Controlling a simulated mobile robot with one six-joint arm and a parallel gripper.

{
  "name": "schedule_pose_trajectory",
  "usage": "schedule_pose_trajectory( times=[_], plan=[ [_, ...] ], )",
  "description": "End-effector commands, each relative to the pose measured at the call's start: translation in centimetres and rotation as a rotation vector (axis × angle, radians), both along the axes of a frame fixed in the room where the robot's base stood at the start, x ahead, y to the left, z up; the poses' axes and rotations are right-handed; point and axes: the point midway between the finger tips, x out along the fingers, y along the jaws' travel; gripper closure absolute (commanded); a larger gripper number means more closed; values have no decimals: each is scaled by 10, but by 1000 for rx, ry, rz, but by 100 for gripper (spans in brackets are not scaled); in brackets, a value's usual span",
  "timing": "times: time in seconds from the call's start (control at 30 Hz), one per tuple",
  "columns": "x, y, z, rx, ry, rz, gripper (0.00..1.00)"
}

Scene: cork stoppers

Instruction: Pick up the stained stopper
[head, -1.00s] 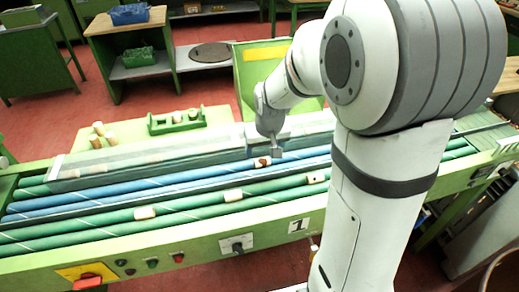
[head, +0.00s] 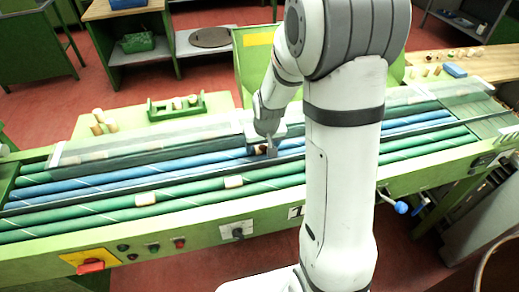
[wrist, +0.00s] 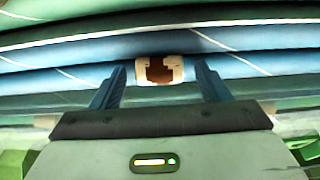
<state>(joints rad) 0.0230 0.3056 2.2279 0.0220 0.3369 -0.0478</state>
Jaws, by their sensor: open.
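The stained stopper (wrist: 158,72) is a pale cork with a dark brown patch, lying on the blue rollers. In the wrist view it sits between the two fingers of my open gripper (wrist: 160,74), with a gap on each side; I see no contact. In the head view the stained stopper (head: 260,149) is a small brown-and-pale spot beside the fingertips of my gripper (head: 269,150), partly hidden by them.
A clear cover (head: 150,145) runs along behind the blue rollers, close to my gripper. Upright corks (head: 97,129) and a green holder with corks (head: 176,106) stand behind it. A red switch (head: 90,266) is on the front panel.

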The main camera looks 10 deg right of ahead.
Motion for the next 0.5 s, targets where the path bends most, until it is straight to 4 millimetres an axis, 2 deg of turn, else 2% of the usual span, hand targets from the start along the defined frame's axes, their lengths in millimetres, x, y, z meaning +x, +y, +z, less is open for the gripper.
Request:
schedule_pose_trajectory(
  times=[0.07,0.5],
  plan=[
    [0,0,0,0,0,-1,33],
    [0,-1,0,1,0,-2,69]
  ],
)
